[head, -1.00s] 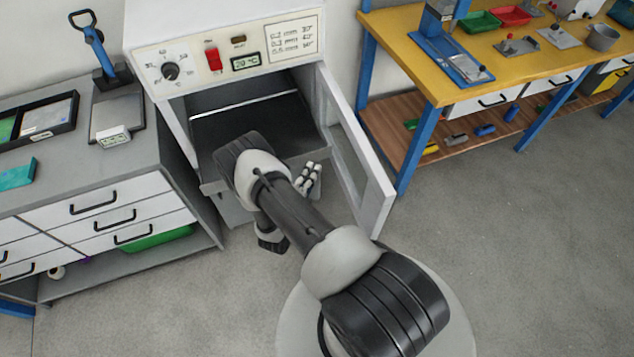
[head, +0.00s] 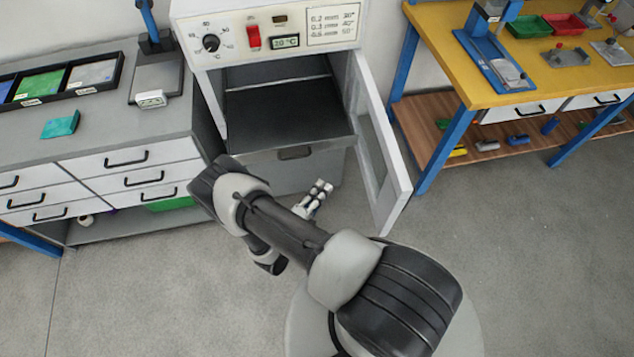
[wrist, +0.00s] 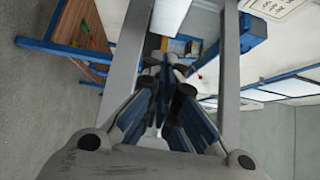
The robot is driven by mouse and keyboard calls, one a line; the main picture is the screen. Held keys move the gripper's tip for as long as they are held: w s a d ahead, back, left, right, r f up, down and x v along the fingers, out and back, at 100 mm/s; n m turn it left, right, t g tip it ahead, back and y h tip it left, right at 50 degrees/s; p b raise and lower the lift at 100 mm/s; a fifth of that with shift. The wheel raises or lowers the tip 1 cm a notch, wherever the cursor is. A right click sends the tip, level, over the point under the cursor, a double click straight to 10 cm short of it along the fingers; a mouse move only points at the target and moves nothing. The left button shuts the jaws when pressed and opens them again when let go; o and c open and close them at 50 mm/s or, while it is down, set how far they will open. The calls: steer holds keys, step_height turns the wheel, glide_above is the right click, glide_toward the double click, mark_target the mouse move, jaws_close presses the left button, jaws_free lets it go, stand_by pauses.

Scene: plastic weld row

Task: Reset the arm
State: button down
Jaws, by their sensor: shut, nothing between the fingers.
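My gripper (head: 319,187) is in front of the oven, low and below its chamber, partly behind my own arm in the head view. In the wrist view its fingers (wrist: 163,62) are together with nothing between them. The oven (head: 285,150) stands open. Its door (head: 380,150) is swung out to the right, and the chamber (head: 285,105) shows a dark, empty-looking shelf. My arm is folded, with the elbow out to the left of the gripper.
A grey cabinet (head: 190,120) with white drawers stands left of the oven, with a teal piece (head: 61,125) on top. A yellow workbench (head: 440,55) stands at the right. The floor (head: 520,260) at the right is clear.

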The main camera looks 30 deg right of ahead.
steer(key=shift+s+a, duration=0.15)
step_height(320, 180, up, 26)
steer(key=s+d+m+g+y, duration=0.25)
steer(key=m+g, duration=0.95)
steer(key=m, duration=0.9)
steer(key=s+a+r+m+t+y, duration=0.4)
steer(key=s+a+r+m+y, duration=0.2)
steer(key=m, duration=0.4)
steer(key=s+a+r+m+t+y, duration=0.4)
steer(key=s+a+r+m+y, duration=0.2)
steer(key=r+m, duration=0.4)
steer(key=shift+s+a+r+m+y, duration=0.35)
steer(key=shift+s+r+y, duration=0.35)
steer(key=shift+s, duration=0.4)
